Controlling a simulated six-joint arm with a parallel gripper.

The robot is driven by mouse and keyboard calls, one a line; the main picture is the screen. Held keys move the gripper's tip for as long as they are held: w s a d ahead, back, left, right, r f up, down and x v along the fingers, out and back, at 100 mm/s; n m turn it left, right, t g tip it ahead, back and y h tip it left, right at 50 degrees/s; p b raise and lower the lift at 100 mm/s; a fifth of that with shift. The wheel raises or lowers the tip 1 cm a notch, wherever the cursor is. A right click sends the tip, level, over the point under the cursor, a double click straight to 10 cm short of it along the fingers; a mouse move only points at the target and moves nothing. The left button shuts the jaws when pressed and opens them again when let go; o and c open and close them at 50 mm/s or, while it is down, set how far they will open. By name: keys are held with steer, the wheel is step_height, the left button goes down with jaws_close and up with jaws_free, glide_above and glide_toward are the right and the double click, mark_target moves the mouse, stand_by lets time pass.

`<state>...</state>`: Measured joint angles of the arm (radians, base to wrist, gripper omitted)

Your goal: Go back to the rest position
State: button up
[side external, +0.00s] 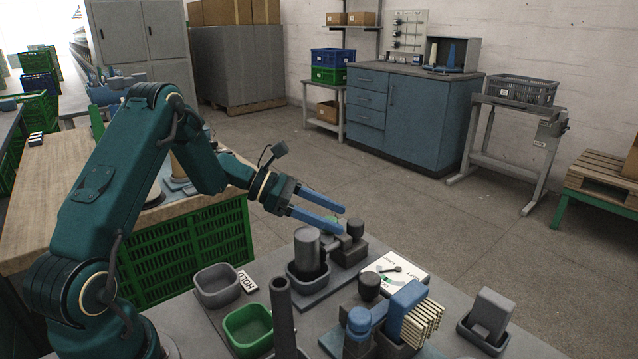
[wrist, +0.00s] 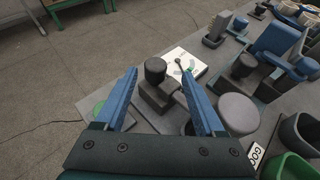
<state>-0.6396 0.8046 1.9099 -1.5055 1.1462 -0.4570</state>
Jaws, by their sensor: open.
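My gripper (side external: 341,220) is open and empty, its two blue fingers apart above the far edge of the grey worktable. In the wrist view, my gripper (wrist: 158,74) has a dark round knob on a block (wrist: 155,70) showing between its fingers; in the side view this knob (side external: 355,228) is close by the fingertips. A dark grey cylinder (side external: 307,250) stands upright in a grey holder just below and nearer. A small green part shows beside the left finger in the wrist view, partly hidden. No rest position marker shows.
A white dial card (side external: 402,270), a blue device with yellowish strips (side external: 405,310) and a tilted grey block (side external: 491,310) stand to the right. A grey bin (side external: 217,286) with a HOLD label, a green bin (side external: 247,330) and an upright dark post (side external: 283,315) stand nearer.

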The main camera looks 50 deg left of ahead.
steer(key=r, duration=0.1)
steer(key=r+m+g, duration=0.1)
steer(key=d+r+m, duration=0.1)
steer(key=shift+s, duration=0.3)
steer(key=s+d+r+m+g+y, duration=0.3)
steer(key=s+d+r+m+g, duration=0.2)
steer(key=s+d+m, duration=0.55)
steer(key=s+a+m+t+y, duration=0.2)
steer(key=s+m+y, duration=0.4)
steer(key=s+m, duration=0.6)
steer(key=shift+s+a+f+m, duration=0.2)
steer(key=shift+a+m, duration=0.25)
steer(key=shift+m, duration=0.6)
